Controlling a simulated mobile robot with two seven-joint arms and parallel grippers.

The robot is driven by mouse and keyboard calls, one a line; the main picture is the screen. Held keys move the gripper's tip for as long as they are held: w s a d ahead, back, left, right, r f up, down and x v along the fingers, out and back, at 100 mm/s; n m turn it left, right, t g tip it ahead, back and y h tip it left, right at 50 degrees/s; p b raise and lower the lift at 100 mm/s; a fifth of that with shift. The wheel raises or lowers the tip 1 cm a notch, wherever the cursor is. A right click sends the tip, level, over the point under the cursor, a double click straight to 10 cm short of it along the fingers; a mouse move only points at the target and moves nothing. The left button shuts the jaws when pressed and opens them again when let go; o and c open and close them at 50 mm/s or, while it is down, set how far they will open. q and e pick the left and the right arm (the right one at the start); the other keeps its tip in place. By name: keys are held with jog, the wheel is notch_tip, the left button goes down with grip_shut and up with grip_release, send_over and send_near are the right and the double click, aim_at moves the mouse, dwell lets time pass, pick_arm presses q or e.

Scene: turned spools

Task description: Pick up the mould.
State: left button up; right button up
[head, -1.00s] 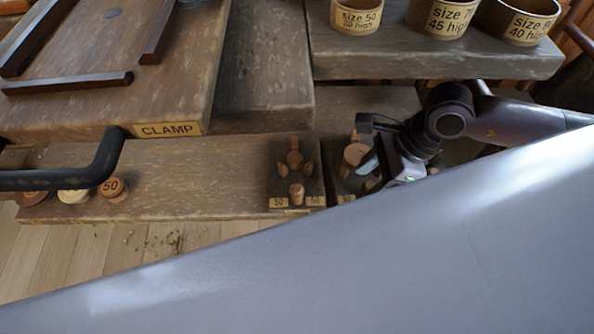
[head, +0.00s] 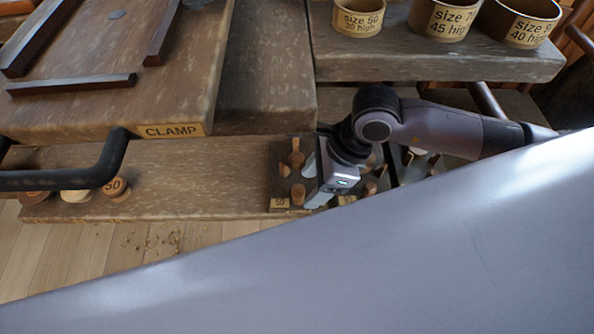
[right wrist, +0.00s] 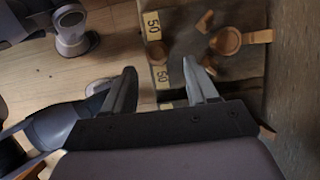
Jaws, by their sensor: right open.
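Nothing in view is labelled as a mould, so I cannot tell for certain which piece it is. A dark board (head: 274,184) with tags reading 50 bears small wooden pieces, among them a round-headed piece with a handle (right wrist: 226,41). A rounded wooden piece (head: 298,194) stands near the board's front edge. My left gripper is not in view.
The board lies on a low wooden shelf (head: 200,170) with round pieces (head: 115,187) at its left. Above are a thick bench marked CLAMP (head: 170,130) and a higher shelf (head: 420,62) with labelled tubs (head: 358,18). A black bar (head: 70,178) crosses at left.

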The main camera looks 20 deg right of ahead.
aim_at(301, 188)
jog(key=shift+w+a+f, duration=0.2)
jog(key=shift+a+f, duration=0.45)
jog(key=shift+f, duration=0.1)
jog(key=shift+w+a+f, duration=0.15)
jog(key=shift+a+f, duration=0.45)
jog(key=shift+f, duration=0.1)
grip_shut()
jog(key=shift+r, duration=0.1)
jog(key=shift+r, duration=0.1)
